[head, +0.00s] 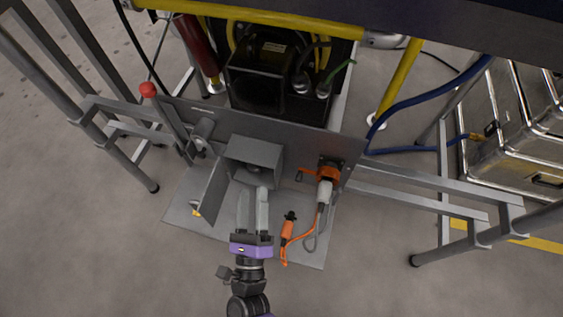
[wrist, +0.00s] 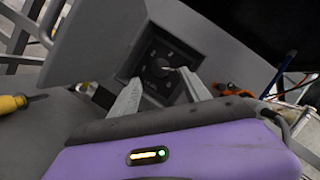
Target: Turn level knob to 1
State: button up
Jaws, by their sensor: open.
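The level knob (wrist: 160,67) shows in the wrist view as a dark round dial on a dark square plate, recessed inside a grey box. Small marks surround it, too small to read, so I cannot tell its setting. My gripper (wrist: 160,76) is open, with one finger on each side of the knob in that picture; I cannot tell whether they touch it. In the head view my gripper (head: 253,191) reaches into the front of the grey box (head: 255,151), where the knob is mostly hidden.
The box's grey door (head: 214,190) stands open to the left of my gripper. An orange-and-white plug (head: 325,184) sits on the panel at right, with an orange connector (head: 288,227) and cable lower down. A red-ball lever (head: 148,90) is at left.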

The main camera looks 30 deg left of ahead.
aim_at(254, 170)
jog(key=shift+b+x, duration=1.05)
jog(key=shift+x, duration=2.85)
jog(key=shift+f, duration=0.1)
grip_shut()
